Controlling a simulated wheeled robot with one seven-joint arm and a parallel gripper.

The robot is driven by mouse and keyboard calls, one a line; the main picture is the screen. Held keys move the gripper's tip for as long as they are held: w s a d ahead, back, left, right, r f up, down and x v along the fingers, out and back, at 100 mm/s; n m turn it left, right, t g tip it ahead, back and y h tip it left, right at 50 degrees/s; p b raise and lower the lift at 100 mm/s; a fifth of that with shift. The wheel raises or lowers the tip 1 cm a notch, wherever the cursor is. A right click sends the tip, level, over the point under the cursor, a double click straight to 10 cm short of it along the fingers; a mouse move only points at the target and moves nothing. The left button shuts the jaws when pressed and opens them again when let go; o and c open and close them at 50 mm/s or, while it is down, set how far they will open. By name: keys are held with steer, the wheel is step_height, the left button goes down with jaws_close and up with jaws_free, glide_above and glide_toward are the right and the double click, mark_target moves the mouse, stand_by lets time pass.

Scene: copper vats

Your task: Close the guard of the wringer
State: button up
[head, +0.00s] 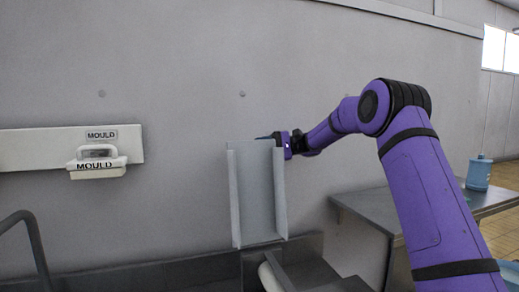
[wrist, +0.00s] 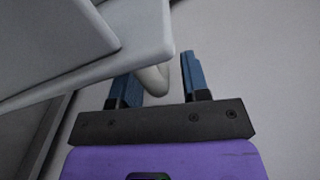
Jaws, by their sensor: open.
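The wringer's guard (head: 258,190) is a pale grey tray-shaped panel with raised side edges. In the head view it stands nearly upright, raised above the wringer (head: 270,278), whose pale rounded part shows low in the picture. My gripper (head: 276,137) is at the guard's top right corner, its fingers partly hidden behind the panel. In the wrist view my gripper (wrist: 162,72) has its two blue fingers apart. A pale panel, apparently the guard (wrist: 120,58), lies across the upper left and covers part of the left finger. A pale rounded piece shows between the fingers; I cannot tell what it belongs to.
A white wall board (head: 40,150) carries a block marked MOULD (head: 96,165) at left. A grey metal table (head: 365,205) with a blue bottle (head: 479,173) stands at right. A dark curved rail (head: 33,240) is at lower left. The wall behind the guard is bare.

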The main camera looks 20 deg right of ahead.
steer(key=shift+a, duration=0.55)
jaws_close()
steer(key=shift+r, duration=0.1)
